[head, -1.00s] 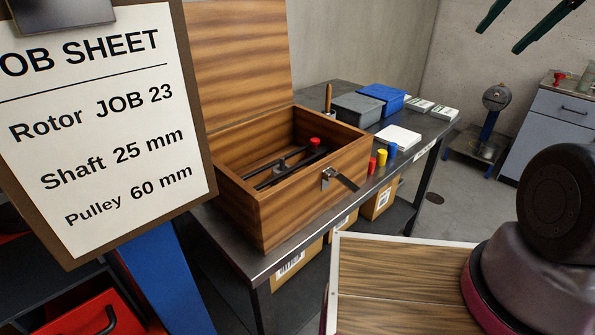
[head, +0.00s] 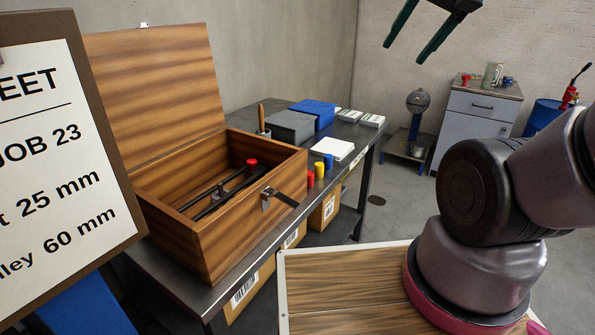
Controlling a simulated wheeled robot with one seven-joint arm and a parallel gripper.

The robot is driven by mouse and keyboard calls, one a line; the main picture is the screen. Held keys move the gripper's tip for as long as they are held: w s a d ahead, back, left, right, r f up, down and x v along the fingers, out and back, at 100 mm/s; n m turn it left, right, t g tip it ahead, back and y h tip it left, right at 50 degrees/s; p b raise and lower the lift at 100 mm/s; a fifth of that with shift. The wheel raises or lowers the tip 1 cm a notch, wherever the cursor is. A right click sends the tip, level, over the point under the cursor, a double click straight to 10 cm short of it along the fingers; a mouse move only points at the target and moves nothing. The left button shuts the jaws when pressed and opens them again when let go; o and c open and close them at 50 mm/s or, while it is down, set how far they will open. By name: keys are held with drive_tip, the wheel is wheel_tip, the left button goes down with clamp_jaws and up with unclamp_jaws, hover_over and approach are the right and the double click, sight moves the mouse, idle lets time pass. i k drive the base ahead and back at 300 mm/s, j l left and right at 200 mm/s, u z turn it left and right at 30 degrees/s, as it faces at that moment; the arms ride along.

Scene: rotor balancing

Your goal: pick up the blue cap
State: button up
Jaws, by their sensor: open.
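The blue cap (head: 328,160) is small and upright, at the far end of a short row on the dark metal bench (head: 228,295), near its front edge. A yellow cap (head: 320,171) and a red cap (head: 310,179) stand beside it, nearer to me. My gripper (head: 408,45) is at the top of the head view, high and to the right of the caps. Its two dark green fingers are apart with nothing between them.
An open wooden box (head: 230,235) with dark rods and a red-topped part (head: 252,163) stands left of the caps. Behind them are a white block (head: 333,149), a grey bin (head: 290,127) and a blue bin (head: 313,113). A job sheet board (head: 60,150) fills the left.

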sight(328, 161)
drive_tip(key=i+l, duration=0.2)
drive_tip(key=l, duration=0.15)
drive_tip(key=i+l, duration=0.4)
drive_tip(key=l, duration=0.25)
